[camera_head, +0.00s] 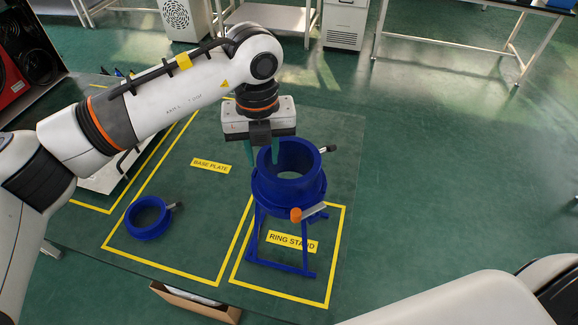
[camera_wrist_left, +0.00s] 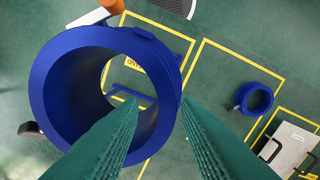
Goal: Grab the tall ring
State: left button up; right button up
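The tall ring (camera_head: 290,192) is a thick blue ring upright on the blue ring stand (camera_head: 308,262), and its round opening faces up. It also fills the left of the left wrist view (camera_wrist_left: 47,90). My left gripper (camera_head: 262,160) points down at the ring's left rim, its green fingers apart. In the left wrist view my left gripper (camera_wrist_left: 158,103) has one finger over the ring's opening and the other outside its wall. I cannot tell how far the tips reach down or whether they touch it. My right gripper is not in view.
A smaller blue ring (camera_head: 147,218) with a dark-tipped handle lies to the left on the green table (camera_head: 195,215). An orange-tipped handle (camera_head: 306,213) and a black-tipped handle (camera_head: 328,149) stick out beside the tall ring. The table beside the base plate label (camera_head: 210,166) is clear.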

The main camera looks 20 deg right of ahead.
aim_at(262, 161)
pick_arm(q)
notch_tip(262, 161, down, 4)
jog(key=shift+a+r+p, duration=0.15)
jog(key=shift+p, duration=0.75)
jog(key=shift+f, duration=0.45)
grip_shut()
